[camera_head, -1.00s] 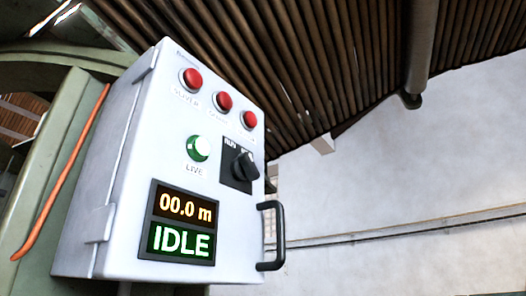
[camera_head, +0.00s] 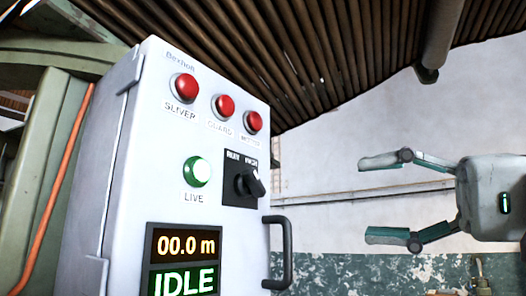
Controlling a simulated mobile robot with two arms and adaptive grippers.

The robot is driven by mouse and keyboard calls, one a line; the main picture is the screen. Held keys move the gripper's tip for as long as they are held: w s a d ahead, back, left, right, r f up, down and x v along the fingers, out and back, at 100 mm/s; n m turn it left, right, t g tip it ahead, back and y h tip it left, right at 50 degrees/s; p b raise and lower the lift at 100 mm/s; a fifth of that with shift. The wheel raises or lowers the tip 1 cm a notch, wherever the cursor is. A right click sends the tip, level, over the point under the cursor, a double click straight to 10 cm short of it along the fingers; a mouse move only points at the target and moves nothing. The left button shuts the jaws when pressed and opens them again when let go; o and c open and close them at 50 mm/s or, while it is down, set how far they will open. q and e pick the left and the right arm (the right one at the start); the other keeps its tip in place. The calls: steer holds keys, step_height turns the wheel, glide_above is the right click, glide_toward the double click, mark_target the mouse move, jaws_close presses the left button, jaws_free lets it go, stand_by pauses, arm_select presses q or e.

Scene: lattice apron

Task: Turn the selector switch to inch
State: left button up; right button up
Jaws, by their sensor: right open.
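The selector switch (camera_head: 249,184) is a black knob on a black square plate, on the front of a white control box. Its plate carries two labels at the top: the left one looks like RUN, and the right one is too blurred to read surely. The knob's raised grip is tilted, and its exact pointing is hard to tell. My right gripper (camera_head: 372,198) is at the right of the view, open and empty. Its two fingers point left toward the box, with a clear gap between them and the switch. My left gripper is not in view.
The control box (camera_head: 140,185) has three red lamps (camera_head: 224,106) on top, a green LIVE lamp (camera_head: 196,172) and a display (camera_head: 184,258) reading 00.0 m and IDLE. A black handle (camera_head: 286,253) sticks out at its right edge, below the switch. Open air lies between box and gripper.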

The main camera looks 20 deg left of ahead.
mark_target(251, 183)
steer(key=s+r+n+t+h, duration=0.1)
steer(key=s+r+n+t, duration=0.15)
steer(key=s, duration=0.25)
steer(key=shift+n, duration=0.45)
steer(key=p+x, duration=0.6)
steer(key=x, duration=0.7)
steer(key=shift+w+a+p, duration=0.15)
steer(key=shift+a+p, duration=0.2)
